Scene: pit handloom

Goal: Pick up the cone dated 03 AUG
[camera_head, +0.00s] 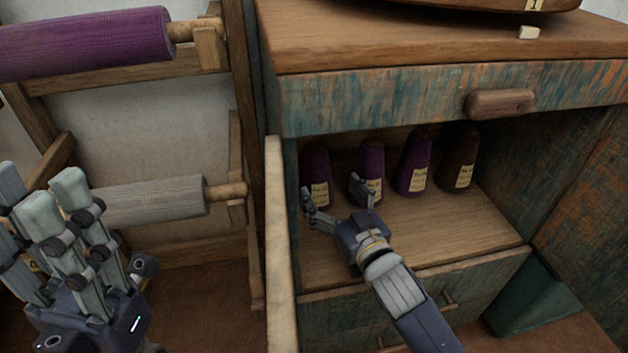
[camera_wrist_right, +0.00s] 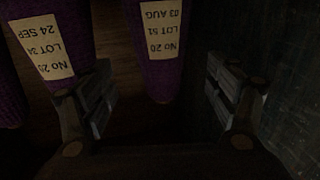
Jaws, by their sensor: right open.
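The cone dated 03 AUG (camera_wrist_right: 156,50) is purple with a cream label, inverted in the right wrist view. It stands ahead of and between the open fingers of my right gripper (camera_wrist_right: 160,105), with dark space on both sides. In the head view it appears to be the leftmost cone (camera_head: 316,165) on the cabinet shelf; its date is too small to read there. My right gripper (camera_head: 333,190) reaches into the cabinet in front of it, empty. My left gripper (camera_head: 40,200) is at the lower left, away from the cabinet; its jaw state is unclear.
A purple cone dated 24 SEP (camera_wrist_right: 42,45) stands close beside one finger. Another purple cone (camera_head: 413,165) and a brown cone (camera_head: 459,160) stand farther right on the shelf (camera_head: 455,225). The open door (camera_head: 279,240) borders the left. A drawer (camera_head: 400,95) hangs above.

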